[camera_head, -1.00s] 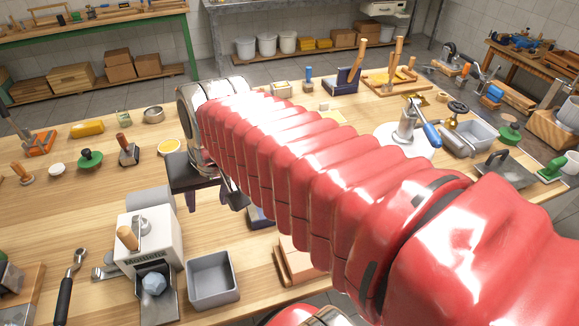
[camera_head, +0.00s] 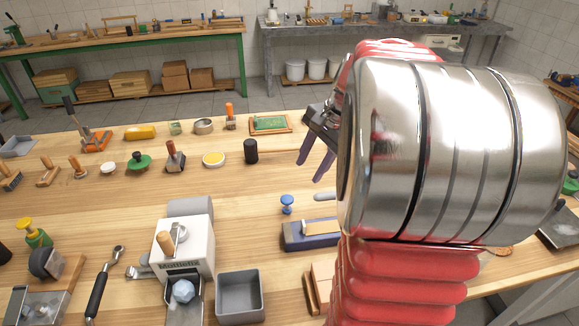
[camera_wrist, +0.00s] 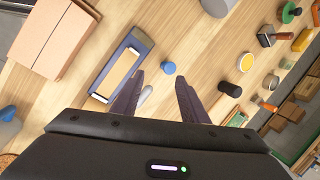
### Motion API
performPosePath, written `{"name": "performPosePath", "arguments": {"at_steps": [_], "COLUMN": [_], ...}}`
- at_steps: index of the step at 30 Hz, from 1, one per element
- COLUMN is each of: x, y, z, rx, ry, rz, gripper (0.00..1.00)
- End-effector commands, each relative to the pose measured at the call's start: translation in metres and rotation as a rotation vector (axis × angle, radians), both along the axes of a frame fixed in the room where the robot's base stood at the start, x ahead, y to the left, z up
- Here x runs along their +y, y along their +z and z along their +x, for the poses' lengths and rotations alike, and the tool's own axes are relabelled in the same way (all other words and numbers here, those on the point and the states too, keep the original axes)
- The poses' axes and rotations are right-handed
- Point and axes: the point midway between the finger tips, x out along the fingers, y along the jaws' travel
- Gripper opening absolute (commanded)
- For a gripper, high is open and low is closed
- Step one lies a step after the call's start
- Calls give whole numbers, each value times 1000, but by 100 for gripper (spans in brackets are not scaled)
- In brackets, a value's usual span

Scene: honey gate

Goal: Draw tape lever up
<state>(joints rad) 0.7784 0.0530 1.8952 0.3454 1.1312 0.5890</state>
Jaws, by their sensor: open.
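No part is clearly marked as the tape lever. A white box-shaped machine (camera_head: 193,248) with a wooden-knobbed handle (camera_head: 166,240) stands at the front left of the bench in the head view. A faceted grey-blue piece (camera_head: 184,291) sits at its front. My gripper (camera_head: 311,172) is open and empty above the bench, with its dark fingers pointing down. In the wrist view my fingertips (camera_wrist: 160,78) are apart, near a small blue knob (camera_wrist: 168,68) and a blue-framed block with a wooden face (camera_wrist: 118,72). I cannot tell their height above the bench.
A grey open bin (camera_head: 239,296) stands right of the machine. A black-handled tool (camera_head: 98,295) lies to its left. A black cylinder (camera_head: 251,151) and a yellow-topped dish (camera_head: 213,159) stand farther back. My arm hides the bench's right side.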

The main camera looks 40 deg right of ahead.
Motion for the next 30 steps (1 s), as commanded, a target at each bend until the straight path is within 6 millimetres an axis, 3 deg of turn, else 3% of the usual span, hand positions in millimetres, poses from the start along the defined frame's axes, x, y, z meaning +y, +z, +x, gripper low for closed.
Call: {"name": "performPosePath", "arguments": {"at_steps": [9,15,30], "x": [-92,-130,-137], "y": [-31,-45,-49], "z": [-14,-26,-29], "rx": [27,34,34], "ry": [-323,-456,-486], "rz": [165,238,254], "gripper": [40,40,40]}}
